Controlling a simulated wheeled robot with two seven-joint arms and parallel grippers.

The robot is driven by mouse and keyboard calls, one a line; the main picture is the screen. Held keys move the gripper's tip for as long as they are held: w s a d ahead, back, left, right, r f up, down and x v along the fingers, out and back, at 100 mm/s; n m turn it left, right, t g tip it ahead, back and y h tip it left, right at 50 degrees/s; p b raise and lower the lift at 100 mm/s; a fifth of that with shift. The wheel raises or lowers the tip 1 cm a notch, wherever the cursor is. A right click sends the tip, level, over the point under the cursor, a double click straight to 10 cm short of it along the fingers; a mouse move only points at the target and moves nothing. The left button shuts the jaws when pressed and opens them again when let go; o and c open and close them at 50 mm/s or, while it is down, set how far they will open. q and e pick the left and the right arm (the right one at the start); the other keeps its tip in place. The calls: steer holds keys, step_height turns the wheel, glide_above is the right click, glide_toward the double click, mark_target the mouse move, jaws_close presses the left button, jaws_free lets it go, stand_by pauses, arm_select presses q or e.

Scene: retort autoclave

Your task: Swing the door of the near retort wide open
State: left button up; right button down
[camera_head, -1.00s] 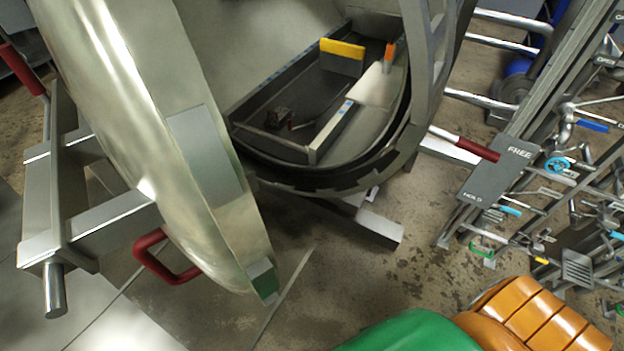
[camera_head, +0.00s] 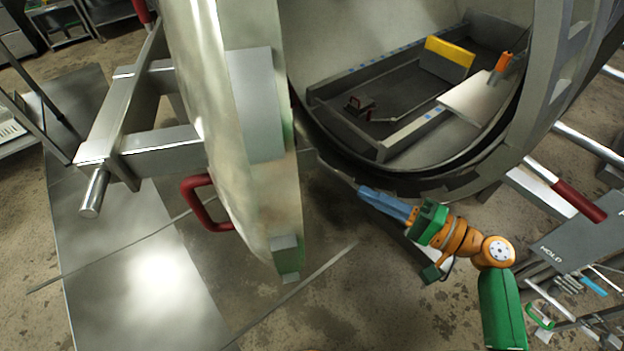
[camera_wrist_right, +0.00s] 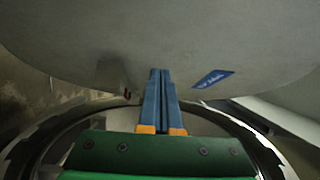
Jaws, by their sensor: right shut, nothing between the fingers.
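The near retort's door (camera_head: 240,130) is a large steel disc, seen nearly edge-on in the head view and standing partly open. A red handle (camera_head: 205,203) is on its outer side. The retort's opening with its notched ring (camera_head: 558,75) is to the right. My right gripper (camera_head: 362,191) has blue fingers, is shut and empty, and is in the gap between door and ring, pointing at the door's inner side. In the right wrist view its fingertips (camera_wrist_right: 160,72) are in front of a broad grey surface; I cannot tell whether they touch. My left gripper is out of view.
Inside the retort is a dark tray (camera_head: 385,146) with a yellow block (camera_head: 447,58). A steel bracket (camera_head: 140,85) sticks out from the door's outer side.

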steer(key=s+a+p+x, duration=0.1)
steer(key=p+x, duration=0.3)
steer(key=x, duration=0.8)
steer(key=shift+s+a, duration=0.45)
steer(key=shift+a, duration=0.1)
